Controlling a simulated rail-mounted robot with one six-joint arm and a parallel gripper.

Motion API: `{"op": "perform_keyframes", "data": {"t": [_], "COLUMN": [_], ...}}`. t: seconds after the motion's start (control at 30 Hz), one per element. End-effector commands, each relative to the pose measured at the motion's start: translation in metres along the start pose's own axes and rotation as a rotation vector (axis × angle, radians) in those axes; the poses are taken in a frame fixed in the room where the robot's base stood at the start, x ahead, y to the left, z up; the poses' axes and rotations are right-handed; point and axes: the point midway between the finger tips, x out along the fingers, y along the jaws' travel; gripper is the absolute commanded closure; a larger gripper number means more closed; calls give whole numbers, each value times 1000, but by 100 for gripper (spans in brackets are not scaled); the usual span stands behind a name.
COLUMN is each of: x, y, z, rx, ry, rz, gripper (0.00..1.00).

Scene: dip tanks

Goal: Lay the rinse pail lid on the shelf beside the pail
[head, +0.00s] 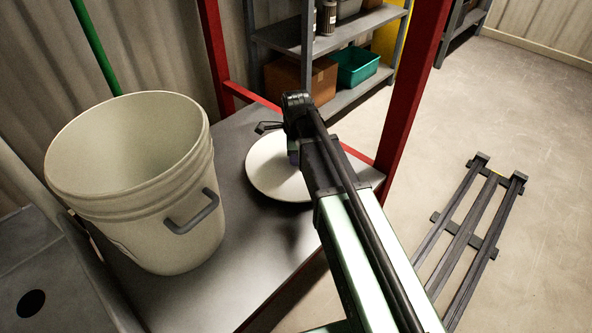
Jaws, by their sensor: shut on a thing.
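The rinse pail (135,190) is a large cream bucket with a grey handle. It stands upright and open on the left part of the grey shelf (235,245). The rinse pail lid (268,172) is a round pale disc to the right of the pail, apart from it. It looks about level, over the shelf's right part. My gripper (292,152) is above the lid's middle and shut on the lid. My arm hides the fingertips, the grip point and the lid's right side. I cannot tell whether the lid touches the shelf or hangs just above it.
Red posts (408,90) frame the shelf at the back and right. A grey sink-like surface (40,275) is at lower left. A storage rack with a cardboard box (300,76) and teal bin (356,66) stands behind. A dark slatted frame (472,225) lies on the floor.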

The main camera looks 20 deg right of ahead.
Motion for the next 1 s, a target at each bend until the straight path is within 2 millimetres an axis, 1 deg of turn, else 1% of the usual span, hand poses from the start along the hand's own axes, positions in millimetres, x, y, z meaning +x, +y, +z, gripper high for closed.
{"op": "perform_keyframes", "data": {"t": [0.03,0.1,0.13,0.2,0.3,0.4,0.53,0.57,0.7,1.0], "x": [19,34,38,40,35,35,40,39,38,36], "y": [0,0,0,0,0,0,0,0,0,0], "z": [0,0,0,0,0,0,0,0,0,0], "rx": [0,0,0,0,0,0,0,0,0,0], "ry": [0,0,0,0,0,0,0,0,0,0], "rz": [0,0,0,0,0,0,0,0,0,0], "gripper": [100,100,100,100,100,100,100,68,47,46]}}
